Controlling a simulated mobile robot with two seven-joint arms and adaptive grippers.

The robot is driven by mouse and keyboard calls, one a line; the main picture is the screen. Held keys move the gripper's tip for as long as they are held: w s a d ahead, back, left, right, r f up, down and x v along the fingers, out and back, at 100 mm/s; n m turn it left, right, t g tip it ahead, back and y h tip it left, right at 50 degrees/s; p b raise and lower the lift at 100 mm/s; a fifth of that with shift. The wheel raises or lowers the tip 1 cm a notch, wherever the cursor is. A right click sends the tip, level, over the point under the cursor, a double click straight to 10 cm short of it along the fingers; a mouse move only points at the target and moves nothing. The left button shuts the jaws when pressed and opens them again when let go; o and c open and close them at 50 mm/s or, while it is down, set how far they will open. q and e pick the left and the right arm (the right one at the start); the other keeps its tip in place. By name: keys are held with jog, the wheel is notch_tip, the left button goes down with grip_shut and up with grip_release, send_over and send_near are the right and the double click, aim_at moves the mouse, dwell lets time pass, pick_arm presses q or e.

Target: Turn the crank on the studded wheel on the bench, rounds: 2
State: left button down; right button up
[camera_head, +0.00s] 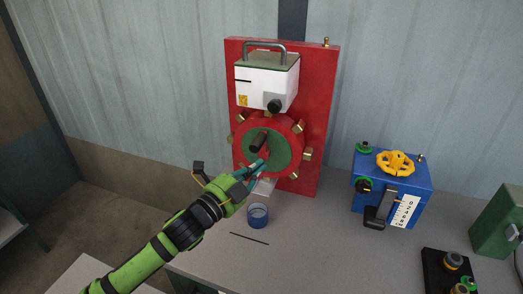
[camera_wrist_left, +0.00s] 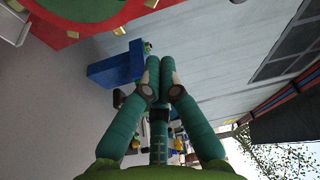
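The studded wheel (camera_head: 294,137) is a red disc with brass-coloured studs around its rim and a green hub (camera_head: 281,157). It stands upright on a red back panel (camera_head: 317,120). The crank's dark brown handle (camera_head: 258,142) sticks out from the wheel's face, left of centre. My left gripper (camera_head: 263,163) is just below the handle, in front of the lower hub; I cannot tell if it touches the wheel. In the left wrist view its teal fingers (camera_wrist_left: 160,68) come together with nothing seen between them. The red wheel rim also shows there (camera_wrist_left: 85,28). My right gripper is out of view.
A white box (camera_head: 262,82) with a black knob sits above the wheel. A blue cup (camera_head: 258,215) stands on the grey bench (camera_head: 310,250) below. A blue box (camera_head: 420,190) with a yellow handwheel is at right. The bench front is mostly clear.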

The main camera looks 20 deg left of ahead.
pick_arm(q)
jog(key=f+p+x, duration=0.1)
jog(key=p+x, duration=0.2)
jog(key=x, duration=0.6)
jog(key=a, duration=0.3)
jog(key=a+p, duration=0.1)
jog(key=shift+s+a, duration=0.15)
jog(key=shift+s, duration=0.25)
